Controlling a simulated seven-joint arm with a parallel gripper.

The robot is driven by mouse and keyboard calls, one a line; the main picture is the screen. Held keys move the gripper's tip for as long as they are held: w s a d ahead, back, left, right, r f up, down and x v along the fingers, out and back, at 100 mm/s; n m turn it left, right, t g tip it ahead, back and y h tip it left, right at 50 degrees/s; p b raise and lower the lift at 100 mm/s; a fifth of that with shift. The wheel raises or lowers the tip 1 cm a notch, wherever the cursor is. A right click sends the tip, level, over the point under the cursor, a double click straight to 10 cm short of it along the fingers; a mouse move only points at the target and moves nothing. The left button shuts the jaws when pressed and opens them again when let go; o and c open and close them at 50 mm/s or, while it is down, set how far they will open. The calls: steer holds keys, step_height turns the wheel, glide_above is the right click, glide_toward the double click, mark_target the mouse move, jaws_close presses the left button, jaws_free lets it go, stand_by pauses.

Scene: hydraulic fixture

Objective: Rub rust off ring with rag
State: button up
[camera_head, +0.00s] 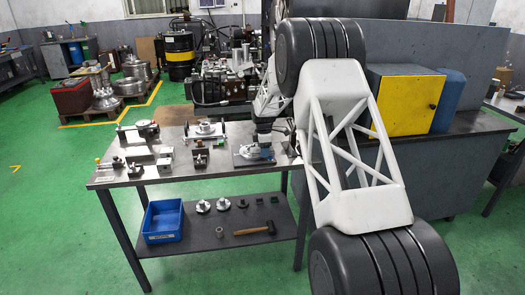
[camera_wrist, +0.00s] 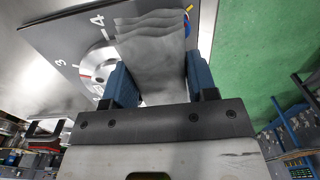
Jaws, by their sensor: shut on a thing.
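My gripper (camera_wrist: 157,68) shows two blue fingers shut on a pale grey rag (camera_wrist: 155,45) in the wrist view. The rag spreads out past the fingertips in wavy folds. It lies over or just above a grey plate marked 3 and 4; I cannot tell whether it touches. A round metal ring (camera_wrist: 92,62) shows on the plate left of the rag, partly hidden by the rag and left finger. A small reddish mark is near its lower edge. In the head view, my gripper (camera_head: 264,141) is low over the right part of the table; the rag is too small to make out.
The metal table (camera_head: 125,177) carries several fixtures and metal parts left of my gripper. A blue bin (camera_head: 163,222), several small parts and a hammer (camera_head: 255,230) lie on the lower shelf. Machinery (camera_head: 225,85) stands behind the table, and a yellow-fronted box (camera_head: 410,100) stands to the right.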

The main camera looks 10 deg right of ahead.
steer(key=shift+a, duration=0.1)
steer(key=shift+a+f, duration=0.2)
steer(key=shift+a, duration=0.6)
steer(key=shift+d, duration=0.95)
steer(key=shift+a+r, duration=0.2)
steer(key=shift+a, duration=0.75)
